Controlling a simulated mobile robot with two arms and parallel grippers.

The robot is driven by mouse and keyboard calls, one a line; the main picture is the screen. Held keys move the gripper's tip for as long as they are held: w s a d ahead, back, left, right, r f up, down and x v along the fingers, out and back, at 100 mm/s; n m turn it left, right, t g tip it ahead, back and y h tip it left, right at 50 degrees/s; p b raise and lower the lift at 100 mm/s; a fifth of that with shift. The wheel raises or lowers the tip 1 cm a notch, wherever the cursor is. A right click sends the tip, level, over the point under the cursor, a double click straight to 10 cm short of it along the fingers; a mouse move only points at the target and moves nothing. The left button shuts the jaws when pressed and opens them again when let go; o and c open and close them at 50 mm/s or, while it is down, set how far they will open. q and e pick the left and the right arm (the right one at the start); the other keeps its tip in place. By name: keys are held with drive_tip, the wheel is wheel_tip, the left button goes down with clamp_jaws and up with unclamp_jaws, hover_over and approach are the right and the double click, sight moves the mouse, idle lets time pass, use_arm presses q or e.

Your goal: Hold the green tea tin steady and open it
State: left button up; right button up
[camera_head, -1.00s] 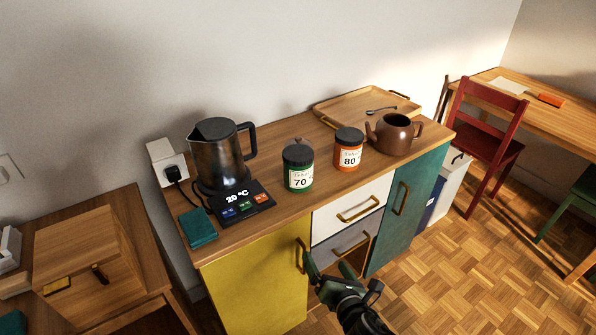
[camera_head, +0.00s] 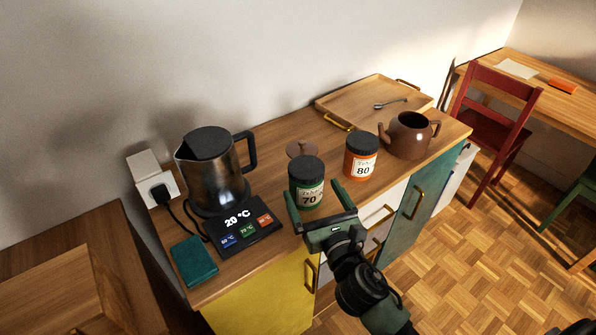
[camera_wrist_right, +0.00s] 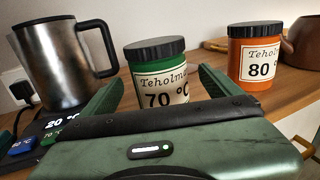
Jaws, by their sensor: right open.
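The green tea tin (camera_head: 306,172), with a black lid and a label reading 70 °C, stands upright on the wooden cabinet top. Its lid is on. My right gripper (camera_head: 313,188) is open at the tin's front, with one finger at each side. In the right wrist view the tin (camera_wrist_right: 158,72) shows between the open fingers, and the gripper body hides its lower part. I cannot tell whether the fingers touch it. My left gripper is not in view.
An orange tin (camera_head: 361,158) stands close to the right, then a brown teapot (camera_head: 410,137). A kettle (camera_head: 212,170) and its display base (camera_head: 240,228) are left. A brown lid (camera_head: 300,148) lies behind the green tin. A wooden tray (camera_head: 350,103) sits at the back.

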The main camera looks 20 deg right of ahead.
drive_tip(key=shift+w, duration=0.95)
drive_tip(key=shift+w+a+r, duration=0.1)
drive_tip(key=shift+w+r, duration=0.15)
drive_tip(key=shift+w, duration=0.35)
drive_tip(key=w, duration=0.3)
drive_tip(key=w+p, duration=0.1)
drive_tip(key=w, duration=0.1)
drive_tip(key=shift+a+f, duration=0.2)
drive_tip(key=shift+f, duration=0.05)
drive_tip(key=shift+s, duration=0.1)
drive_tip(key=c, duration=1.6)
wheel_tip(320, 180, up, 20)
drive_tip(key=p, duration=0.4)
drive_tip(key=shift+p, duration=0.3)
